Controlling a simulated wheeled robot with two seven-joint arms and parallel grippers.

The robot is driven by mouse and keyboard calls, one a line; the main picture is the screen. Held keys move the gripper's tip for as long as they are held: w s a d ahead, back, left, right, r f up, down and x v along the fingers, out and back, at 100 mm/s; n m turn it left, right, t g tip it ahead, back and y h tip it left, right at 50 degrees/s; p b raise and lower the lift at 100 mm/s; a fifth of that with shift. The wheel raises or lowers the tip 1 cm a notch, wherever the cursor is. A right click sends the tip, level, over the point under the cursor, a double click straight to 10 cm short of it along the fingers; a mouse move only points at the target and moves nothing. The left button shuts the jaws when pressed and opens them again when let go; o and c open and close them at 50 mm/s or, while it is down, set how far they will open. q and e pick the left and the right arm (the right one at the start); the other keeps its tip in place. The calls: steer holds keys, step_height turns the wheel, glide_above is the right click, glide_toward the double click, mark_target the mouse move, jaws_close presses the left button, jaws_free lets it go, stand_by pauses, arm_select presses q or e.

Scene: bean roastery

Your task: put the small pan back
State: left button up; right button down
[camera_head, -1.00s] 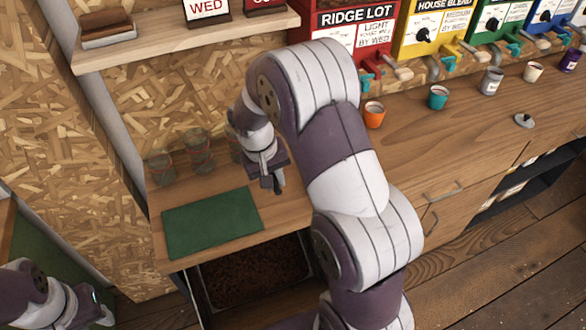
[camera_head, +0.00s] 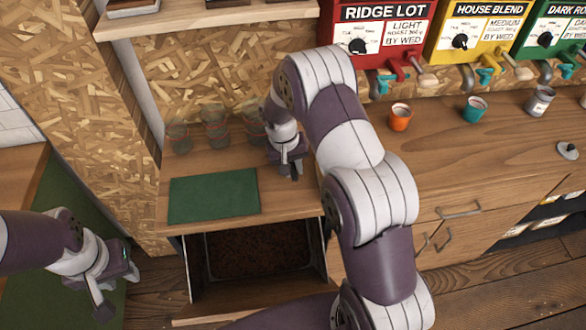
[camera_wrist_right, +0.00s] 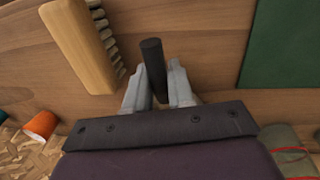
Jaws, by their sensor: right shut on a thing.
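My right gripper (camera_head: 294,174) is low over the wooden counter, just right of the green mat. In the right wrist view its fingers (camera_wrist_right: 158,85) are shut on a dark round handle (camera_wrist_right: 152,60). No pan body shows in either view, so I cannot tell from the pictures whether this handle belongs to the small pan. A wooden brush (camera_wrist_right: 78,42) with dark bristles lies beside the handle, apart from it; my right arm hides it in the head view. My left gripper (camera_head: 118,290) is at the lower left, away from the counter, its fingers apart and empty.
The green mat (camera_head: 213,196) lies bare on the counter. Several glass jars (camera_head: 215,127) stand behind it. An open drawer (camera_head: 187,270) with dark contents juts out below. Orange (camera_head: 400,118), teal (camera_head: 474,109) and grey cups (camera_head: 539,100) stand right, under coloured dispensers. A small grey lid-like object (camera_head: 567,150) lies further right.

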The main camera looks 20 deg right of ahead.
steer(key=shift+a+f, duration=0.25)
steer(key=shift+f, duration=0.85)
steer(key=shift+w+d+f, duration=0.1)
steer(key=shift+d+f, duration=0.05)
steer(key=shift+f, duration=0.15)
steer(key=c, duration=1)
jaws_free()
steer(key=shift+o, duration=0.2)
steer(key=shift+r, duration=0.25)
step_height(320, 180, up, 12)
steer(key=a+f+b, duration=0.1)
steer(key=a+b, duration=0.1)
steer(key=s+a+r+n+t+y, duration=0.1)
steer(key=s+a, duration=0.1)
steer(key=s, duration=0.7)
steer(key=s+a+r+n, duration=0.1)
steer(key=s, duration=0.8)
steer(key=shift+s+a+r+n+t+y, duration=0.15)
steer(key=shift+s+a+n+t+y, duration=0.2)
steer(key=shift+s+n+t+y, duration=0.05)
